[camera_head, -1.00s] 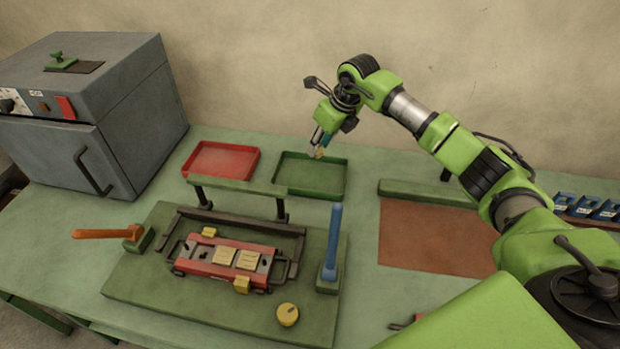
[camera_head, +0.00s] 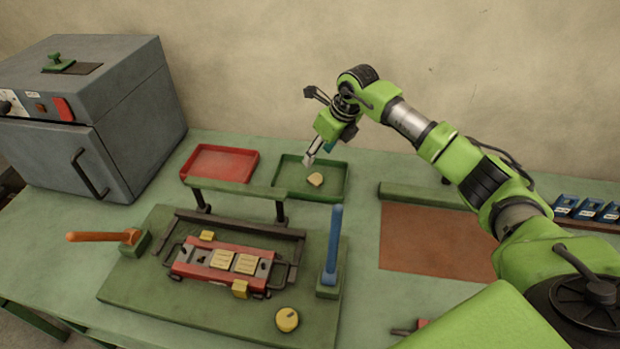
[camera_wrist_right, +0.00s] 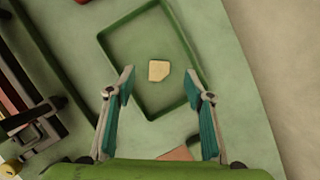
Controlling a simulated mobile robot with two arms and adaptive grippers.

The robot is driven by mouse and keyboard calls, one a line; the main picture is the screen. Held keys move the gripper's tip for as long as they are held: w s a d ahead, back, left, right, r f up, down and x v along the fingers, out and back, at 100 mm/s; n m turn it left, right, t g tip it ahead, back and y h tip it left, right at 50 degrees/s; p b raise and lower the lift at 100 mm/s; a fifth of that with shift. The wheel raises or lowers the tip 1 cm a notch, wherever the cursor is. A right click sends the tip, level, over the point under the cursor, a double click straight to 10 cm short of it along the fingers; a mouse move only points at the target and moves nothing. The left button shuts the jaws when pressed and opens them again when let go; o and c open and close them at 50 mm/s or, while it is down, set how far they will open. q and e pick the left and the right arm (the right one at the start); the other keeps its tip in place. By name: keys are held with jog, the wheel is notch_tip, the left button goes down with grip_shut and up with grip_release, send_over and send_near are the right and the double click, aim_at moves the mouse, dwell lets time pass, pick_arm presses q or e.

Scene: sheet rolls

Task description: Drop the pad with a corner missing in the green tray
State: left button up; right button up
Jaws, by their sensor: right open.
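The green tray (camera_head: 335,192) stands at the back middle of the table. A pale yellow pad (camera_head: 315,180) lies flat inside it, apart from the tray walls. In the right wrist view the pad (camera_wrist_right: 159,71) shows one corner cut away, and the tray rim (camera_wrist_right: 190,75) surrounds it. My right gripper (camera_head: 309,161) is above the tray. Its teal-padded fingers (camera_wrist_right: 162,95) are spread wide with nothing between them, apart from the pad. My left gripper is in neither view.
A red tray (camera_head: 222,163) stands left of the green one. In front is a fixture board (camera_head: 145,290) with a red carrier holding two pads (camera_head: 234,261), an orange lever (camera_head: 98,237) and a blue upright lever (camera_head: 333,245). A grey oven (camera_head: 95,110) stands at the left.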

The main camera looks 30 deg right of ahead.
jog(key=v, duration=1.1)
jog(key=shift+r, duration=0.3)
jog(key=shift+s+f, duration=0.1)
jog(key=shift+s, duration=0.05)
